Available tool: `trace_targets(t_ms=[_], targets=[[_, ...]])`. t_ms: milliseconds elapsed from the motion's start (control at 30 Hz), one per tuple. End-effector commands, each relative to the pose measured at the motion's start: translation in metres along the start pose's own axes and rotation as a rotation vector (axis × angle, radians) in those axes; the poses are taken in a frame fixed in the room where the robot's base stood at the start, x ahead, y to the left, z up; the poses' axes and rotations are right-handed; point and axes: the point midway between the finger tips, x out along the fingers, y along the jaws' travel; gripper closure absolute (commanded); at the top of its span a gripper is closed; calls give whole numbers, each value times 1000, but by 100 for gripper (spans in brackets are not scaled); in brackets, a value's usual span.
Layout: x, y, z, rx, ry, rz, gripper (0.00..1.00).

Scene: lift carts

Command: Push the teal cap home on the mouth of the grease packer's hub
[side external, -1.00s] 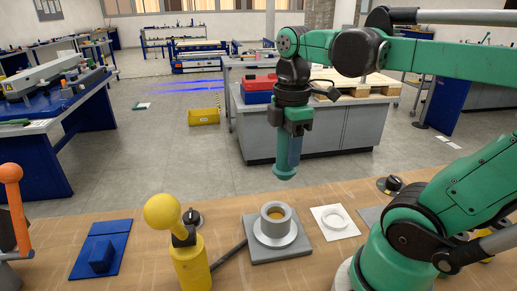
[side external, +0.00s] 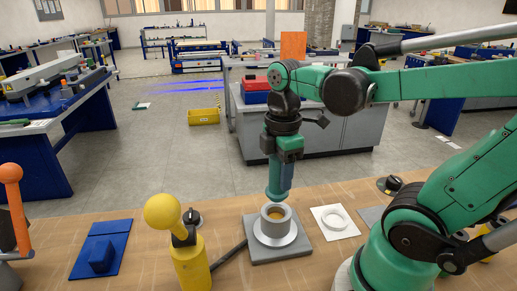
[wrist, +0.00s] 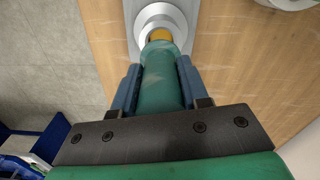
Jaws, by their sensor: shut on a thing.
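The teal cap (wrist: 161,62) is a long rounded piece held between the two blue fingers of my gripper (wrist: 158,86), which is shut on it. In the side view the cap (side external: 275,192) hangs roughly upright below my gripper (side external: 281,174), its lower end close above the far side of the hub's mouth. The grease packer's hub (side external: 276,230) is a grey ring with a wide flange on a square grey plate. Its orange-yellow inside shows in both views. The hub also shows at the top of the wrist view (wrist: 144,22), just beyond the cap's end.
A yellow post with a ball knob (side external: 163,212) stands left of the hub, with a dark rod between them. A white square with a ring (side external: 335,222) lies to the right. A blue block (side external: 101,256) lies at the left. Bare wood lies in front of the hub.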

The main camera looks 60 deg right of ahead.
Motion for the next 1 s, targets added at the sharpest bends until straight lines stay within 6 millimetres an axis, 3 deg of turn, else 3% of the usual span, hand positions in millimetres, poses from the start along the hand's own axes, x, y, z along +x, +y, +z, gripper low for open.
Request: trace_targets(t_ms=[200, 1000], targets=[[20, 0, 0, 0, 0, 0, 100], [35, 1, 0, 0, 0, 0, 100]])
